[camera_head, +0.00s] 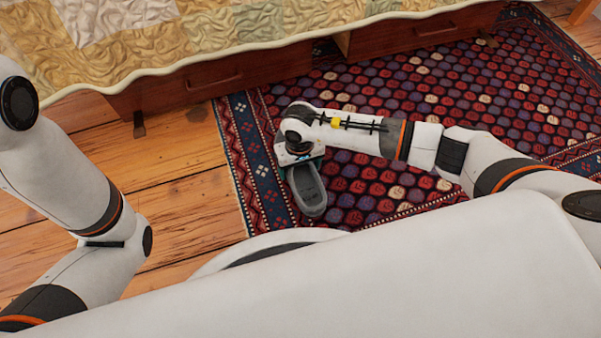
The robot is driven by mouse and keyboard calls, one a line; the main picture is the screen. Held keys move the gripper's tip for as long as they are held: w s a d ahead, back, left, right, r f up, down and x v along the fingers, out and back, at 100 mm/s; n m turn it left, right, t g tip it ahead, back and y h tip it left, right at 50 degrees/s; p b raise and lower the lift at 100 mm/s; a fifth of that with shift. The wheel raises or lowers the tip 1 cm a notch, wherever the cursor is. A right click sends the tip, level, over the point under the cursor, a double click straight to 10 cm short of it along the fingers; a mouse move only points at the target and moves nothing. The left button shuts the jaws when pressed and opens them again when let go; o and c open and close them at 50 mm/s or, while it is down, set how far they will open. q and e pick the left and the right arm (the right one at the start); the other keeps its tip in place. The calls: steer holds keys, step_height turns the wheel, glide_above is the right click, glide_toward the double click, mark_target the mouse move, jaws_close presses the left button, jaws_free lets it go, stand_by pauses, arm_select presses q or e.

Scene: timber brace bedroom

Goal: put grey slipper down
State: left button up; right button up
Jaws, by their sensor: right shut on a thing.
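The grey slipper (308,190) shows in the head view at the left part of the patterned rug, its open end toward me. My right gripper (300,160) is at the slipper's far end and is shut on it. The fingers are mostly hidden under the wrist. The slipper is low over the rug; I cannot tell whether it touches it. My left arm is at the left side of the picture, and its gripper is out of view.
The red and blue patterned rug (440,100) covers the right side of the wooden floor (185,205). A bed with a quilt (150,45) and wooden drawers (220,82) stands at the back. One drawer front looks set forward. Bare rug lies right of the slipper.

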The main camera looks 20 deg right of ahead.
steer(key=shift+f+b, duration=0.65)
steer(key=shift+f, duration=0.7)
steer(key=shift+f, duration=0.15)
steer(key=o, duration=1)
step_height(320, 180, up, 12)
steer(key=p, duration=0.9)
steer(key=shift+r, duration=0.2)
